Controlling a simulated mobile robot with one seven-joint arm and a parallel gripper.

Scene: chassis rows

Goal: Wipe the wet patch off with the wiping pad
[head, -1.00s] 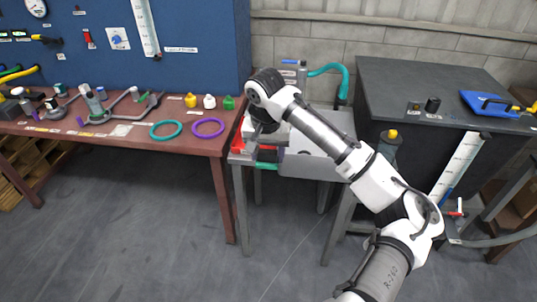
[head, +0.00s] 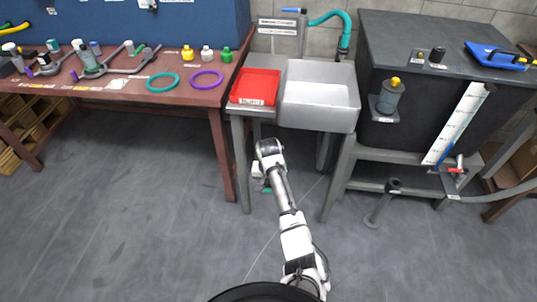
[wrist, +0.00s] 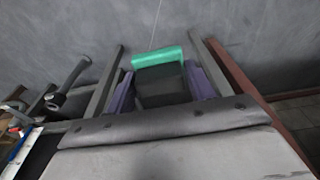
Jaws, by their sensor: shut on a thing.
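My gripper (wrist: 162,90) is shut on the wiping pad (wrist: 157,57), a green strip on a dark block between purple fingers. In the head view my gripper (head: 262,180) hangs low in front of the sink stand, clear of the benches, with a sliver of green under it. Most of the pad is hidden there. I cannot make out the wet patch in any view.
A red tray (head: 256,86) sits left of a grey sink (head: 319,110). A brown bench (head: 130,96) with rings, caps and fittings stands left. A dark cabinet (head: 400,42) with a blue tool (head: 494,56) stands right. The floor in front is free.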

